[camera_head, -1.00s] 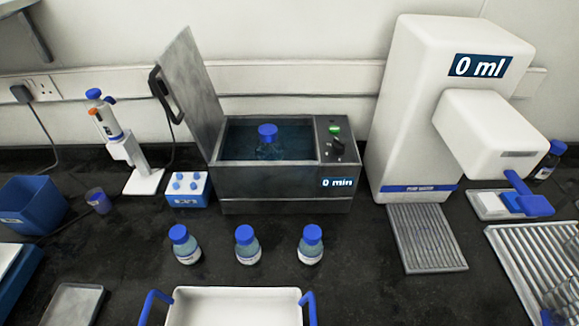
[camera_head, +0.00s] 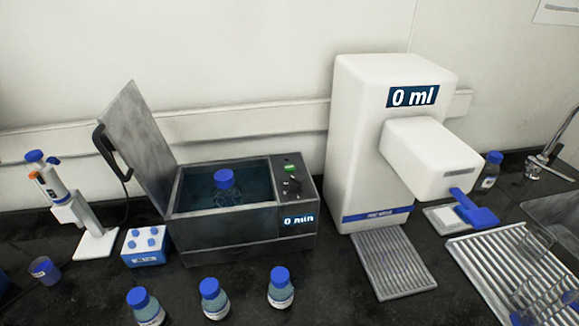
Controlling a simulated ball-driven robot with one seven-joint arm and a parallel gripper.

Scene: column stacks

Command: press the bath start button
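The water bath (camera_head: 243,229) is a grey metal box on the black bench, left of centre. Its lid (camera_head: 133,145) stands open on the left. A blue-capped bottle (camera_head: 225,190) sits in the bath. The control panel is on the right of its top, with a small green button (camera_head: 289,167) at the back and a black knob (camera_head: 291,185) in front of it. The bath's display (camera_head: 298,220) reads 0 min. My gripper is not in view.
Three blue-capped bottles (camera_head: 213,299) stand in front of the bath. A blue and white tube rack (camera_head: 145,247) and a pipette on a stand (camera_head: 72,212) are to the left. A tall white water dispenser (camera_head: 359,145) reading 0 ml stands to the right, with a metal drip grate (camera_head: 392,262) before it.

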